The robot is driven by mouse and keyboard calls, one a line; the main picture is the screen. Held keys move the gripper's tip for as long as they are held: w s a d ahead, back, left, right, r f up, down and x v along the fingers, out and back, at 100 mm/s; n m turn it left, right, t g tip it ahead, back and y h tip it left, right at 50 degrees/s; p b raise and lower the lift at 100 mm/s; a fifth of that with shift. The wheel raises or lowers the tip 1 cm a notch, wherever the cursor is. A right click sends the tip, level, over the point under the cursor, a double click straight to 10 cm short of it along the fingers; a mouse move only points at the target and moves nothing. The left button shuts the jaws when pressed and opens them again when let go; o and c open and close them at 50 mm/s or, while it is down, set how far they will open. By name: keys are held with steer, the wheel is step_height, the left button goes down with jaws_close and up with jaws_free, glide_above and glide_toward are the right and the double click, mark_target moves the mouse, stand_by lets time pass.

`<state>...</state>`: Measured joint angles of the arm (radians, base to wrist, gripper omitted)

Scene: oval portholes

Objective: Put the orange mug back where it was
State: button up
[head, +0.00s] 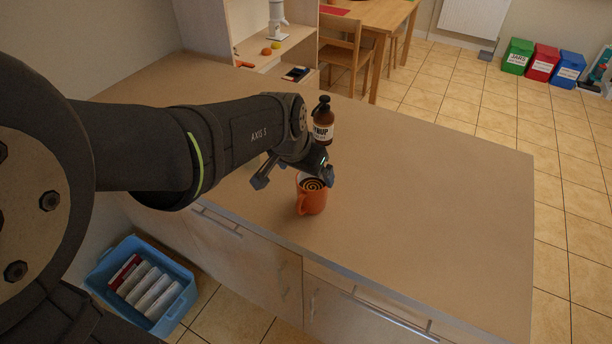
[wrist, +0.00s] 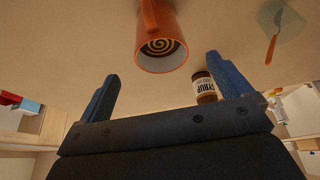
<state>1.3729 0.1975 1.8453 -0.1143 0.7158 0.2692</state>
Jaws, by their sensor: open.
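The orange mug (head: 311,199) stands upright on the counter near its front edge, its handle toward the front edge in the head view. In the wrist view the mug (wrist: 160,38) shows its open rim and a dark-and-tan spiral inside. My gripper (head: 293,180) is open beside the mug. In the wrist view the mug lies just beyond the fingertips of my gripper (wrist: 160,74), between their lines, with nothing held. Whether a finger touches the mug cannot be told.
A brown syrup bottle (head: 323,124) with a black pump stands behind the mug, close to my gripper; its label (wrist: 205,87) shows beside the right finger. A pale flat piece with an orange-handled utensil (wrist: 272,48) lies beyond. The counter (head: 430,190) is clear to the right.

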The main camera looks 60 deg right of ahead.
steer(key=v, duration=0.5)
glide_toward(310, 182)
steer(key=f, duration=0.1)
steer(key=s+f, duration=0.1)
steer(key=f, duration=0.1)
steer(key=s+f, duration=0.1)
steer(key=shift+f, duration=0.3)
steer(key=shift+r, duration=1.25)
steer(key=shift+f, duration=0.1)
